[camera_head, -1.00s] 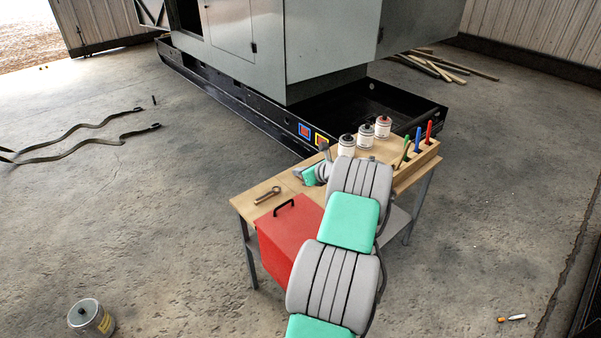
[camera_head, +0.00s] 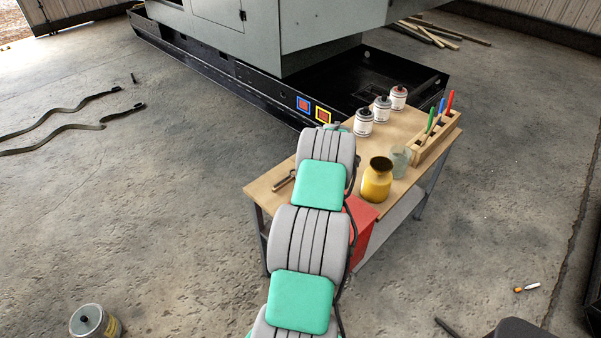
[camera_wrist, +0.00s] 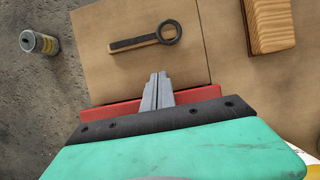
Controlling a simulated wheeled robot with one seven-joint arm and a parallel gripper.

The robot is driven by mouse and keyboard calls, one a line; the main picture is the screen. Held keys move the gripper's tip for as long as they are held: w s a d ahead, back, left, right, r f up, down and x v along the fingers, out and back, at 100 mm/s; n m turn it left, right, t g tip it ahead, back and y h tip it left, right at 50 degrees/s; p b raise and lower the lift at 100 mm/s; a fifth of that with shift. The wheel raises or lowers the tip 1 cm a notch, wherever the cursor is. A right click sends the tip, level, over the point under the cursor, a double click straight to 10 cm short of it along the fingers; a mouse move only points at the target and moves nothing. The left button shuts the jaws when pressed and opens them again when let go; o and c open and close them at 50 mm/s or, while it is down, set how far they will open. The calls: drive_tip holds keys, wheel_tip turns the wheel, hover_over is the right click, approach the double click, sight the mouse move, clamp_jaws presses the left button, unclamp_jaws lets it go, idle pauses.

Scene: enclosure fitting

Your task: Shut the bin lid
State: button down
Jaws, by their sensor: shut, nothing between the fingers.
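The red bin (camera_head: 366,238) stands at the near side of the workbench, mostly hidden behind my arm in the head view. Only its right part shows there, so I cannot tell how its lid stands. In the wrist view a red strip of the bin (camera_wrist: 205,93) shows just behind my gripper (camera_wrist: 158,76). The gripper's fingers are together and empty, pointing toward the bench top. I cannot tell whether they touch the red part. The gripper is hidden behind my arm in the head view.
The workbench (camera_head: 333,168) holds a ring-ended tool (camera_wrist: 150,38), a yellow jar (camera_head: 377,181), a glass jar (camera_head: 399,163), several white cans (camera_head: 364,122) and a wooden rack (camera_head: 432,139). A can (camera_head: 88,322) stands on the floor at left. The floor around is mostly clear.

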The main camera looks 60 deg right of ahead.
drive_tip(key=shift+s+f, duration=0.1)
drive_tip(key=shift+f, duration=0.4)
drive_tip(key=shift+d, duration=0.1)
drive_tip(key=shift+s, duration=0.1)
drive_tip(key=shift+r, duration=0.1)
